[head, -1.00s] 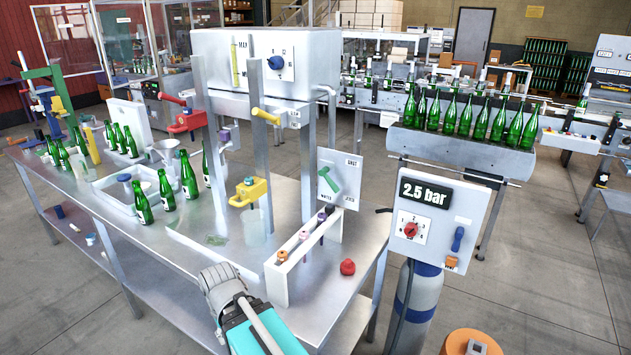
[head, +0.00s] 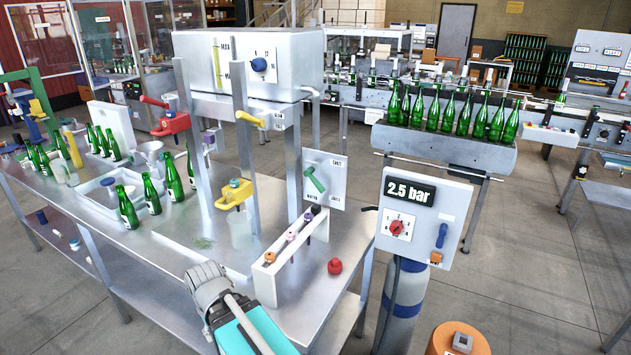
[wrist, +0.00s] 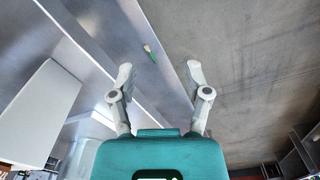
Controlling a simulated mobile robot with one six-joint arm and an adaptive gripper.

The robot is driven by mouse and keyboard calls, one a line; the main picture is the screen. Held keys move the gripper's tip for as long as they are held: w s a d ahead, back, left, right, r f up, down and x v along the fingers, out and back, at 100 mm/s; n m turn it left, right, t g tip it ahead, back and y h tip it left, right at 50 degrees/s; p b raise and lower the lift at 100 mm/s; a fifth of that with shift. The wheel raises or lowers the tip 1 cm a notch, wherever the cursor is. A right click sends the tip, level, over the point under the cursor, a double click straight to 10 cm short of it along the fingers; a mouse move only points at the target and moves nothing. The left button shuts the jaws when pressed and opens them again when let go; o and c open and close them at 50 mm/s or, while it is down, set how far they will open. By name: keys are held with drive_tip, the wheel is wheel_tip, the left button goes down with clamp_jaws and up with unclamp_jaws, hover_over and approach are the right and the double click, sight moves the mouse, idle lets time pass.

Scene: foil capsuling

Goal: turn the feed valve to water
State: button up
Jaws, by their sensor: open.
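The feed valve is a green handle (head: 315,180) on a white upright panel (head: 335,172) beyond the tools at the bench's right side. The handle slants from upper left to lower right. The panel has small labels at its top and lower corners, with one at the lower left seeming to read WATER. My gripper (wrist: 160,76) is open and empty in the wrist view, with its two grey fingers apart. In the head view my arm is at the bottom, well in front of the panel and apart from it; the fingertips are not clear there. The valve is not visible in the wrist view.
A white rack (head: 268,272) with small tools and a red knob-like object (head: 335,266) lie on the bench before the panel. A 2.5 bar gauge box (head: 420,218) stands to the right. Metal posts and a yellow clamp (head: 234,193) stand left.

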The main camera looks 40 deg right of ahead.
sight(315, 183)
drive_tip(key=w+d+r+m+t+h+p, duration=0.1)
drive_tip(key=w+d+r+h+p, duration=0.1)
drive_tip(key=d, duration=0.5)
drive_tip(key=w+d+r+m+t+h+p, duration=0.1)
drive_tip(key=w+d+r+h+p, duration=0.1)
drive_tip(key=w+d+r, duration=0.3)
drive_tip(key=w+d+r+m+t+h+p, duration=0.1)
drive_tip(key=w+d+r+h, duration=0.2)
drive_tip(key=d, duration=0.5)
drive_tip(key=shift+w+d+r+m+h+p, duration=0.3)
drive_tip(key=shift+w+d+r+m+p, duration=0.1)
drive_tip(key=shift+w+r, duration=0.25)
drive_tip(key=w+d+r+t+h, duration=0.1)
drive_tip(key=d+r+h, duration=0.2)
drive_tip(key=d, duration=0.4)
drive_tip(key=w+d+r+t+h, duration=0.1)
drive_tip(key=w+d+r+h, duration=0.1)
drive_tip(key=d+r, duration=0.4)
drive_tip(key=shift+w+d+m+h, duration=0.3)
drive_tip(key=shift+d+h, duration=0.3)
drive_tip(key=shift+d, duration=0.25)
drive_tip(key=shift+f, duration=0.1)
drive_tip(key=b+x, duration=0.3)
drive_tip(key=x, duration=1)
drive_tip(key=shift+w+d+f+b, duration=0.1)
drive_tip(key=shift+w+d+b, duration=0.2)
drive_tip(key=shift+b, duration=0.1)
clamp_jaws()
